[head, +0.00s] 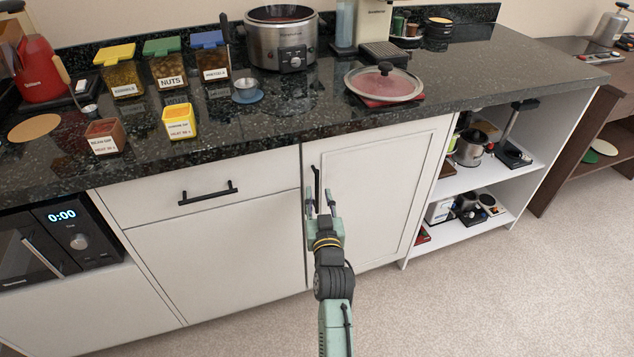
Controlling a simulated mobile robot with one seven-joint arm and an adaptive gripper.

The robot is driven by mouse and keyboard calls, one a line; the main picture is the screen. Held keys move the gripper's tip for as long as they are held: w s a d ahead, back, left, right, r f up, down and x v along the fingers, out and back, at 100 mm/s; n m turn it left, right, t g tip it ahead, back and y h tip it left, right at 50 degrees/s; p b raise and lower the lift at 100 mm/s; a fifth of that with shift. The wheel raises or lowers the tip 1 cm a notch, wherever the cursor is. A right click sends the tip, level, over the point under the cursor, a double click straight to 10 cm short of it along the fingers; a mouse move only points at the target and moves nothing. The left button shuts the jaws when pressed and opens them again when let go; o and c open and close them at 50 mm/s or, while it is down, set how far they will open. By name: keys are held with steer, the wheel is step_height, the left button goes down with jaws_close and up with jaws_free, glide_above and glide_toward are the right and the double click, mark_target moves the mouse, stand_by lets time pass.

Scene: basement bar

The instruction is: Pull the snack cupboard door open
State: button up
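The cupboard door (385,190) is a white panel below the dark counter, right of the drawer, and looks shut. Its black vertical handle (316,185) is near the door's left edge. My gripper (321,203) is in front of the door at the handle's lower part, with one finger on each side in the picture. The fingers look apart. I cannot tell whether they touch the handle. The lower end of the handle is hidden by my gripper.
A drawer with a black handle (208,192) is left of the door, and a microwave (60,240) is farther left. Open shelves (500,180) are to the right. The counter (300,125) holds jars, a slow cooker (280,38) and a glass lid (383,83). The carpet (480,290) in front is clear.

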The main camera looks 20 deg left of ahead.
mark_target(317, 187)
steer(key=x, duration=0.4)
steer(key=shift+w+a+p, duration=0.2)
steer(key=shift+w+p, duration=0.15)
steer(key=shift+w, duration=0.05)
jaws_close()
stand_by(0.5)
